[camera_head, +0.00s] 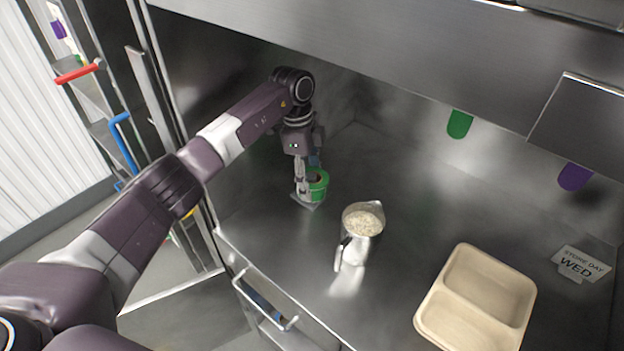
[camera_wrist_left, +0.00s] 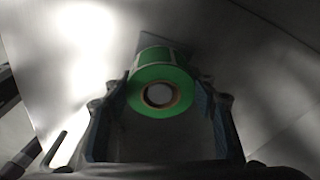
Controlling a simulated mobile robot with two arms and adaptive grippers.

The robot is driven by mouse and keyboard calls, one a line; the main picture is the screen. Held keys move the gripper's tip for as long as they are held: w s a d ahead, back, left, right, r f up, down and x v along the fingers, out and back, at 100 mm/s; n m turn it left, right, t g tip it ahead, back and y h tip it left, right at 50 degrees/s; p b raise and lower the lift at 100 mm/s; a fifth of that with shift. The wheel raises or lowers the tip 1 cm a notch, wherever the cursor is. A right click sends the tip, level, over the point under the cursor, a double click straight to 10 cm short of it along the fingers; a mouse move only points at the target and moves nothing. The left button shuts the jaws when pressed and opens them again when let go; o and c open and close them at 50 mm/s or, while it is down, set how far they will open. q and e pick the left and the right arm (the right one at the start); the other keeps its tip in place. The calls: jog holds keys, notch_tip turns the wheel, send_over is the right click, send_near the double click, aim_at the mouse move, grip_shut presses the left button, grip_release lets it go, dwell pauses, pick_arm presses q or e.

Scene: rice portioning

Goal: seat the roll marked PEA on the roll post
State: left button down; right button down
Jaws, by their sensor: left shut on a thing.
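My left gripper (camera_head: 308,184) is shut on a green roll (camera_head: 319,187) near the back left of the steel counter. In the left wrist view the green roll (camera_wrist_left: 160,90) sits between the two fingers, with its round core facing the camera. A pale disc shows inside the core; I cannot tell whether it is the post's top. A small grey base plate (camera_head: 308,204) lies on the counter just under the gripper and roll. The post itself is hidden, and I cannot tell how far the roll is around it. No PEA marking is readable. My right gripper is not in view.
A beige two-compartment tray (camera_head: 427,318) lies at the right front. A WED sign (camera_head: 580,265) is at the far right. Green (camera_head: 460,124) and purple (camera_head: 575,177) tabs hang above the counter.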

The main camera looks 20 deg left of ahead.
pick_arm(q)
jog(key=c, duration=0.7)
grip_release()
jog(key=shift+c, duration=0.2)
notch_tip(320, 180, up, 10)
jog(key=shift+r, duration=0.1)
